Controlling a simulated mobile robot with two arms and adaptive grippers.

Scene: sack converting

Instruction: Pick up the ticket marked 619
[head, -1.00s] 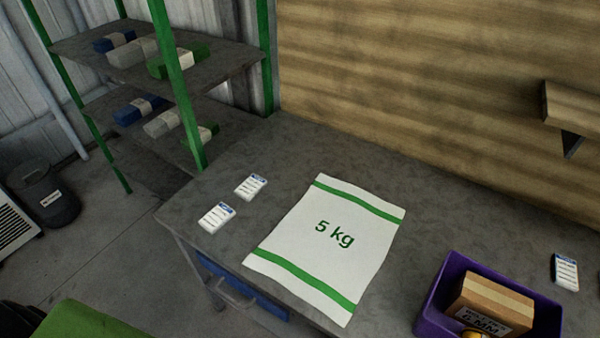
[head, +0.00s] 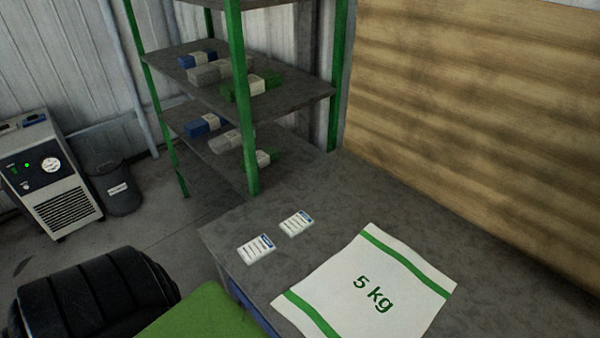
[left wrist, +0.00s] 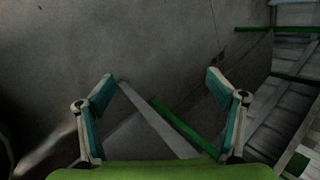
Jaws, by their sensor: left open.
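Two small white tickets with blue header strips lie flat on the grey table (head: 335,195), near its left end. One is the nearer ticket (head: 256,249), the other the farther ticket (head: 296,223). Their print is too small to read, so I cannot tell which is marked 619. My right gripper is in neither view.
A white "5 kg" sack (head: 372,290) with green bands lies right of the tickets. A green-posted shelf (head: 285,98) with wrapped bundles stands behind the table. A dark bin (head: 120,190) and a grey machine (head: 50,180) stand on the floor at left.

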